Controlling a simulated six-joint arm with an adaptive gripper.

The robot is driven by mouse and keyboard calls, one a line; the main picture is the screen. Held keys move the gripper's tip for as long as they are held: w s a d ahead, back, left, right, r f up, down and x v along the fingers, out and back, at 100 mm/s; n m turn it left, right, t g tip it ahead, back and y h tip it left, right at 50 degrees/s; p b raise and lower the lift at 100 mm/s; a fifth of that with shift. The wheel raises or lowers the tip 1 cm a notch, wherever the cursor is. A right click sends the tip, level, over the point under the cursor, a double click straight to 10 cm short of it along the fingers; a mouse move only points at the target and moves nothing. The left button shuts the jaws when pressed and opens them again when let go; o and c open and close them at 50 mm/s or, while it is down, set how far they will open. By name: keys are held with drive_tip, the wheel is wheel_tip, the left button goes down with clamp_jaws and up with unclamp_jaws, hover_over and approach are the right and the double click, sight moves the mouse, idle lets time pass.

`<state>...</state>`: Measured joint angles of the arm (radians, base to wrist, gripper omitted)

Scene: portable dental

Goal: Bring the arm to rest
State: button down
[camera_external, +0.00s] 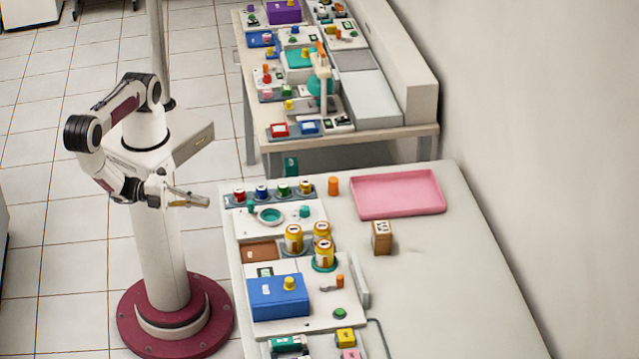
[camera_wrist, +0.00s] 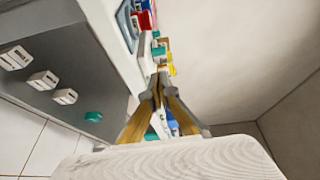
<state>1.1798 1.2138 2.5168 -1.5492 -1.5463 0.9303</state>
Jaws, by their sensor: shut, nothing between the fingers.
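My gripper (camera_external: 203,200) hangs in the air just left of the near table's (camera_external: 455,270) left edge. It points right, level with the row of small coloured jars. In the wrist view my gripper (camera_wrist: 157,88) shows with its two fingers together at the tips and nothing between them. My arm is folded beside its column, with the forearm bent down and the wrist toward the table. The fingers appear clear of the table and of the things on it.
The near table holds a row of jars (camera_external: 262,191), yellow cans (camera_external: 293,238), a blue box (camera_external: 278,297), a wooden block (camera_external: 382,238), an orange cylinder (camera_external: 333,186) and a pink tray (camera_external: 398,194). A second crowded table (camera_external: 400,134) stands behind. The tiled floor at left is free.

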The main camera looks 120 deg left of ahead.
drive_tip(key=w+d+f+n+g+h, duration=0.1)
drive_tip(key=w+d+n+g+h, duration=0.3)
drive_tip(key=w+d+n+g, duration=0.4)
wheel_tip(320, 180, up, 16)
drive_tip(key=s+a+n+g+h, duration=0.1)
drive_tip(key=s+n+g+h, duration=0.15)
drive_tip(key=h, duration=0.35)
drive_tip(key=s+a+r+n+y, duration=0.1)
drive_tip(key=s+a+r, duration=0.4)
drive_tip(key=s+a, duration=0.3)
drive_tip(key=s+a+r+n+y, duration=0.1)
drive_tip(key=s+a+r+y, duration=0.1)
drive_tip(key=s+a+r, duration=0.4)
drive_tip(key=s+a, duration=0.2)
drive_tip(key=a, duration=0.2)
drive_tip(key=shift+s+r, duration=0.25)
drive_tip(key=shift+n, duration=0.25)
idle(2.6)
